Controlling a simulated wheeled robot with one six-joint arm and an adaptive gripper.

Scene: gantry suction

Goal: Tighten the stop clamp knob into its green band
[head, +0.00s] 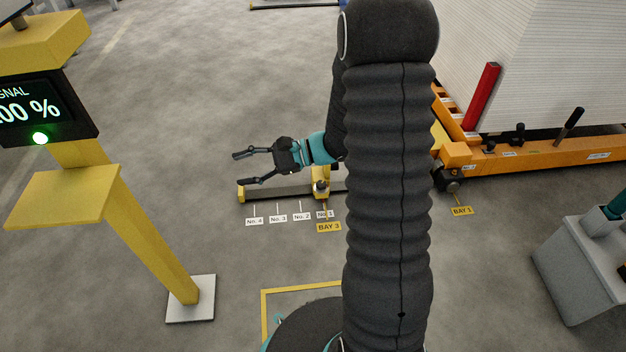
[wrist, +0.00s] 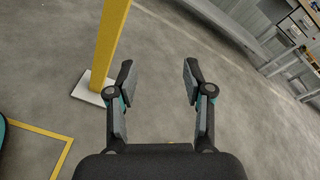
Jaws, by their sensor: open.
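A yellow stop clamp (head: 321,174) sits on a low dark rail (head: 285,192) on the floor, left of my arm in the head view. A small dark knob (head: 321,187) shows on the clamp's near side. I cannot make out a green band on it. My gripper (head: 243,168) is open and empty, above and left of the clamp, its fingers pointing left, away from the knob. In the wrist view my gripper (wrist: 157,75) has its fingers wide apart over bare floor. The clamp and knob cannot be made out there.
Position labels (head: 278,219) and a BAY 3 sign (head: 328,227) lie before the rail. A yellow post (head: 150,235) with a lit display (head: 35,105) stands left. An orange frame (head: 540,155) bearing a white stack is right. A grey cabinet (head: 575,270) stands lower right. Floor left of the rail is clear.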

